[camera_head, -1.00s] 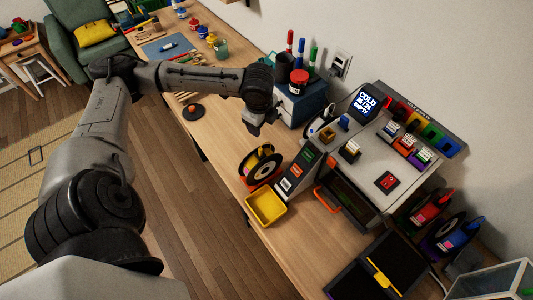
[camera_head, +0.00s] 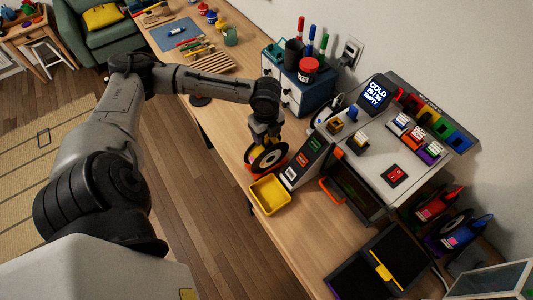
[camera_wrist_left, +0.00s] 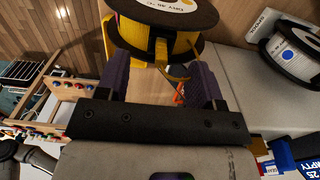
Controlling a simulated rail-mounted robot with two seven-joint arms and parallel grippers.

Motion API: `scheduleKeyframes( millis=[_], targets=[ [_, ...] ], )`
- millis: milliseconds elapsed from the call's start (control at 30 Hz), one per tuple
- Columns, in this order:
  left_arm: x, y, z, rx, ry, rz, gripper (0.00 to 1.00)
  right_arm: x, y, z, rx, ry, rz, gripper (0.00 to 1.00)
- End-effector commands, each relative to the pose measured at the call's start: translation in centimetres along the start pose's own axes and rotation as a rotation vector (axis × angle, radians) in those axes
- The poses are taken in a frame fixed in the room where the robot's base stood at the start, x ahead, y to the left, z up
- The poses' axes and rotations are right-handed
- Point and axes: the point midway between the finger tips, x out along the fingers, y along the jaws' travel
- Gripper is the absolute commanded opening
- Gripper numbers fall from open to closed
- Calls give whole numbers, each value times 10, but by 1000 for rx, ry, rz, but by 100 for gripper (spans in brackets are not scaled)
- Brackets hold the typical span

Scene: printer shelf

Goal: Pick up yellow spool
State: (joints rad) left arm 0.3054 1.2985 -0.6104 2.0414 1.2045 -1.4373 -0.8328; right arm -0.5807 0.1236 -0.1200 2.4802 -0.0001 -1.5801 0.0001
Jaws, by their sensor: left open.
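The yellow spool (camera_head: 267,158) has dark round flanges and a white label on its side. It stands upright in a red-orange holder on the wooden bench, left of the printer. My left gripper (camera_head: 265,137) is directly above it and partly hides its top. In the left wrist view the spool (camera_wrist_left: 160,35) shows its yellow winding beyond the two dark fingers of the left gripper (camera_wrist_left: 157,68). The fingers are apart, with nothing clamped between them. Whether they overlap the spool's edge is hard to tell. My right gripper is not in view.
A yellow tray (camera_head: 270,196) sits just in front of the spool. The grey printer (camera_head: 375,150) with an orange handle stands close on the right. A blue drawer box (camera_head: 295,92) with markers and a red jar is behind. Other spools (camera_head: 440,205) stand at far right.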

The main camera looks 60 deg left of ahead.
Motion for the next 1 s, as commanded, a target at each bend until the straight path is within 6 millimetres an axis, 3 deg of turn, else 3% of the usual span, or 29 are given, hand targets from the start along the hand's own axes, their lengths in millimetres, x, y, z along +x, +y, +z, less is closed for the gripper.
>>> scheduleKeyframes(
  millis=[267, 600, 833, 1000],
  targets=[
    [12, 0, 0, -1, 1, 1, 61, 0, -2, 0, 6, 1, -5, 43],
    [52, 0, 0, 0, 0, 1, 61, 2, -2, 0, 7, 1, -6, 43],
    [54, -1, 1, 1, -1, -1, 61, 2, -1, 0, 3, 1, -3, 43],
    [54, -1, 1, 1, -1, -1, 46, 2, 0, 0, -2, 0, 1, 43]
  ],
)
